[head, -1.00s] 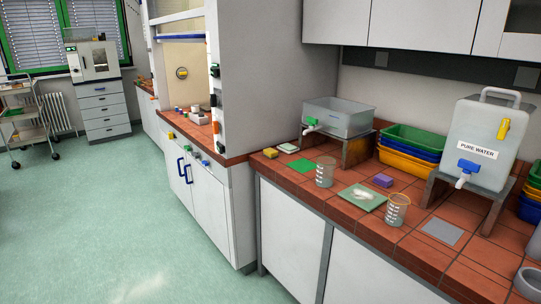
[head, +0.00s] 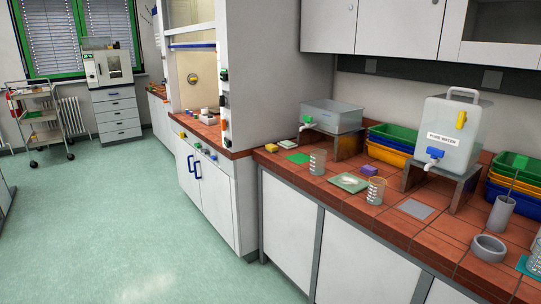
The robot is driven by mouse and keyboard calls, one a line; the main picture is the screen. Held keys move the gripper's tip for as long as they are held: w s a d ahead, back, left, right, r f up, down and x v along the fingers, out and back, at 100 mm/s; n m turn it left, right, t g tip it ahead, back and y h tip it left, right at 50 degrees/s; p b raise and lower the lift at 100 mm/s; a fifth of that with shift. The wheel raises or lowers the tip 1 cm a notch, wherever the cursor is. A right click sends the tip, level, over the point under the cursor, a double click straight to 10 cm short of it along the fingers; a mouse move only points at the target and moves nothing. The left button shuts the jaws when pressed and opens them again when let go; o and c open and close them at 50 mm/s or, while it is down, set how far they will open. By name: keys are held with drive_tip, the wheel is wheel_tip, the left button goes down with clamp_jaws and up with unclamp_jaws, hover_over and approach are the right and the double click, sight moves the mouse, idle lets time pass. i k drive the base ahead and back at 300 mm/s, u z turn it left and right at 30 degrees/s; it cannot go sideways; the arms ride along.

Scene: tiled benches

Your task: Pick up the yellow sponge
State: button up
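A small yellow block that looks like the sponge (head: 271,147) lies on the red-tiled bench (head: 397,221), at its left end close to the side wall of the fume hood. It is small in the head view, so its texture cannot be made out. Nothing covers it, and a small pale item (head: 287,144) lies just to its right. My gripper is not in view.
The floor (head: 120,220) in front is clear.

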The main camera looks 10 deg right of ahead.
sight(272, 148)
drive_tip(key=k, duration=0.65)
drive_tip(key=z, duration=0.15)
drive_tip(key=i, duration=2)
drive_tip(key=u, duration=1.1)
drive_tip(key=i, duration=0.9)
drive_tip(key=u, duration=0.65)
